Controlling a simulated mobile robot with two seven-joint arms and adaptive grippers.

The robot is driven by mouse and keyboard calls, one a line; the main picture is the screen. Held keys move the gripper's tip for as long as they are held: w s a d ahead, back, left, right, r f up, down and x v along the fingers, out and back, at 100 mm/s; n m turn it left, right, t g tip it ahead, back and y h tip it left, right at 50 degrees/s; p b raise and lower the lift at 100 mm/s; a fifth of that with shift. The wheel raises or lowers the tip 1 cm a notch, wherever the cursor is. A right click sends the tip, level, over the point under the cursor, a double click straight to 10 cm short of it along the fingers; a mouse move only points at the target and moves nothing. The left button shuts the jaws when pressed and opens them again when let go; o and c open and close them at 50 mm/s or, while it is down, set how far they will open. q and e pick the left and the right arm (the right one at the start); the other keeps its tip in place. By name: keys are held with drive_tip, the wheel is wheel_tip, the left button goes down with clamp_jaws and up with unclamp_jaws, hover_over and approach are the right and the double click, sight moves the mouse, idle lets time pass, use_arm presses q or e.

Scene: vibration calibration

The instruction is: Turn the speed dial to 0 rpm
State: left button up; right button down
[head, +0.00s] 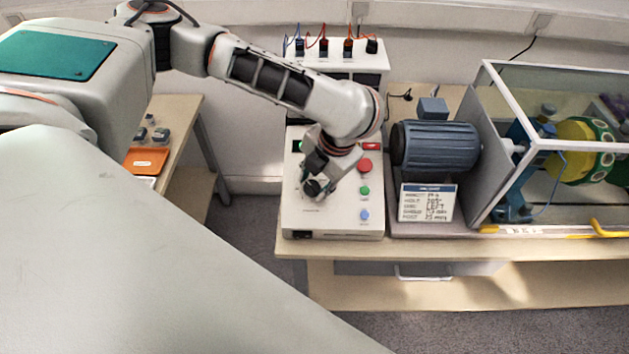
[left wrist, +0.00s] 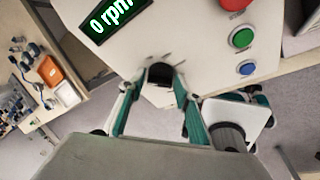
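The control box (head: 335,222) stands on the bench with its panel facing up. Its black speed dial (head: 312,187) is at the panel's lower left; it also shows in the left wrist view (left wrist: 160,72). The display (left wrist: 112,16) reads "0 rpm" in green. My left gripper (head: 317,181) is down over the dial, with one teal-padded finger on each side. In the left wrist view the dial fills the gap between the fingertips, and they appear to touch it. The dial's pointer mark is hidden. My right gripper is not in view.
A red button (head: 365,165), green button (head: 365,190) and blue button (head: 364,215) line the panel's right side, close to my gripper. A blue-grey motor (head: 435,147), a label card (head: 427,202) and a clear enclosure (head: 480,150) stand to the right. A side table holds an orange tray (head: 147,160).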

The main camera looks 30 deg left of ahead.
use_arm(q)
drive_tip(key=c, duration=0.5)
drive_tip(key=shift+n, duration=0.4)
drive_tip(key=n+h, duration=0.1)
drive_tip(key=n, duration=0.2)
drive_tip(key=shift+a, duration=0.2)
drive_tip(key=n+h, duration=0.1)
drive_tip(key=n, duration=0.2)
drive_tip(key=shift+a+n+h, duration=0.1)
drive_tip(key=shift+n+h, duration=0.2)
drive_tip(key=shift+n, duration=0.1)
drive_tip(key=n, duration=0.1)
drive_tip(key=n+t, duration=0.1)
drive_tip(key=n, duration=0.1)
drive_tip(key=n+h, duration=0.1)
drive_tip(key=n, duration=0.1)
drive_tip(key=shift+s+a, duration=0.15)
drive_tip(key=shift+s, duration=0.1)
drive_tip(key=shift+s+n+t+h, duration=0.1)
drive_tip(key=shift+n+t+h, duration=0.25)
drive_tip(key=shift+n, duration=0.7)
drive_tip(key=shift+n+t+h, duration=0.15)
drive_tip(key=shift+n+t, duration=0.3)
drive_tip(key=shift+n, duration=0.6)
